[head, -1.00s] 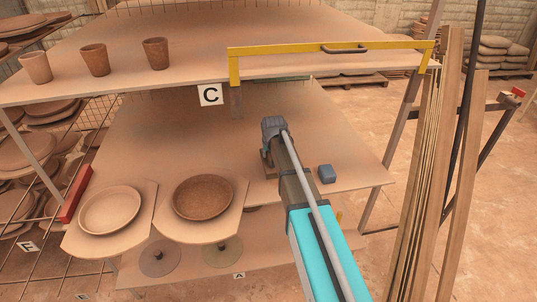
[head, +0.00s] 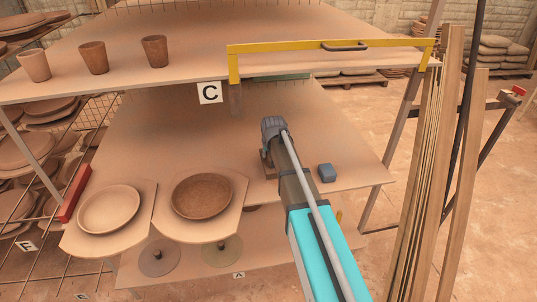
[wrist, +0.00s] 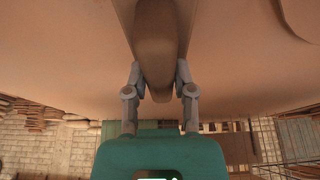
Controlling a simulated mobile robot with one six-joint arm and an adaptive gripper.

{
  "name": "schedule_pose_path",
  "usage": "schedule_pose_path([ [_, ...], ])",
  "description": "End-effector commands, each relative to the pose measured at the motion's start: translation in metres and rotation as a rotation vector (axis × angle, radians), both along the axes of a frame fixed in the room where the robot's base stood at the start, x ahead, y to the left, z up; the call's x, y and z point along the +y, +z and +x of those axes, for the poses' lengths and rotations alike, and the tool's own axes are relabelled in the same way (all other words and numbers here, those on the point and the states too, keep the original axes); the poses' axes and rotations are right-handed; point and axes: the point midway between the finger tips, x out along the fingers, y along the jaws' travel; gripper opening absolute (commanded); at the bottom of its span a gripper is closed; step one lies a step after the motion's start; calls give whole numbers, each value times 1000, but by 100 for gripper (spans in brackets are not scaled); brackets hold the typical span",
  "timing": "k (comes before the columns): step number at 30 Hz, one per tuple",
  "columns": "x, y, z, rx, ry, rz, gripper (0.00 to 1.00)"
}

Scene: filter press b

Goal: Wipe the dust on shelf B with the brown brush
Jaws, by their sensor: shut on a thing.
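The brown brush (wrist: 158,40) shows in the wrist view between the two grey fingers of my gripper (wrist: 158,78), which is shut on it. Its far end runs out of the top of that view, against a tan shelf surface. In the head view my arm reaches over the middle shelf (head: 130,150), between the boards marked C and A; I take it to be shelf B, though its own label is not visible. Faint darker speckling shows on the shelf, but I cannot clearly tell dust.
Two plates (head: 108,209) (head: 202,196) rest on boards at the front left. A yellow frame (head: 330,46) spans the front of shelf C (head: 200,75), which holds three cups (head: 93,58). Upright planks (head: 440,170) stand at right.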

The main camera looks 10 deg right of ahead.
Motion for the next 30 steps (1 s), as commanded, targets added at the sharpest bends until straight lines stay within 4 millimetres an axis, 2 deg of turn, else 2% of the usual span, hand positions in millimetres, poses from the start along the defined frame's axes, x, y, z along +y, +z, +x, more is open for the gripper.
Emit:
schedule_pose_path([
  [30, 1, -13, 0, 0, 1, 0, 0],
])
